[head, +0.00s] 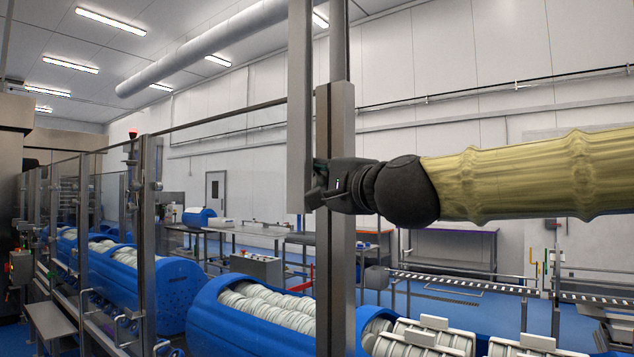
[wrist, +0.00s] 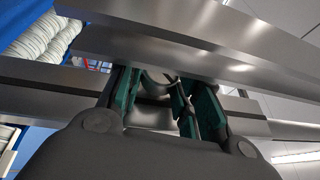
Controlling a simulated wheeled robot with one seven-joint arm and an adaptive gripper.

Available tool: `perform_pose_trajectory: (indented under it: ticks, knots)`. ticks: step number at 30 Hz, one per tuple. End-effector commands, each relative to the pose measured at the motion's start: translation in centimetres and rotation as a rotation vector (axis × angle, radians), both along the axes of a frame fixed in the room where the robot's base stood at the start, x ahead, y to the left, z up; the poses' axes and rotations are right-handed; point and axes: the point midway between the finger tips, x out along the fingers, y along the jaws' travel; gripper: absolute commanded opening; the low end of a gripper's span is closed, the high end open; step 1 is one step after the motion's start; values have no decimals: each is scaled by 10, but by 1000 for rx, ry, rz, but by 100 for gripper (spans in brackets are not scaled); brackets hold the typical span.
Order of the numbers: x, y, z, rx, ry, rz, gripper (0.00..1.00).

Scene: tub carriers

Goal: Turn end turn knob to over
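My gripper (head: 318,190) is at the upright steel post (head: 336,270) in the head view, its fingers partly hidden by the post. In the wrist view my gripper (wrist: 158,100) has its two teal-padded fingers spread apart. A curved grey metal piece (wrist: 156,84) shows in the gap between them, close to the steel bars. I cannot tell whether the pads touch it. No knob can be clearly made out in either view, and no marking for "over" is legible.
Blue tubs of white rolled material (head: 215,318) stand behind the post and along the left. Glass guard panels with a steel post (head: 148,240) are at the left. A grey control box (head: 256,266) and a conveyor (head: 470,284) stand farther back.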

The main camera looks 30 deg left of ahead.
Motion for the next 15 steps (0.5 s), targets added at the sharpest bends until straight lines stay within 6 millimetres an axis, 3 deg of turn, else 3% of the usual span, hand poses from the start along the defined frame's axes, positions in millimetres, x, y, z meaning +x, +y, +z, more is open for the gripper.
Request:
perform_pose_trajectory:
  ticks: [15]
  knots:
    - [-1, 2, 6, -77, 5, 2, 10]
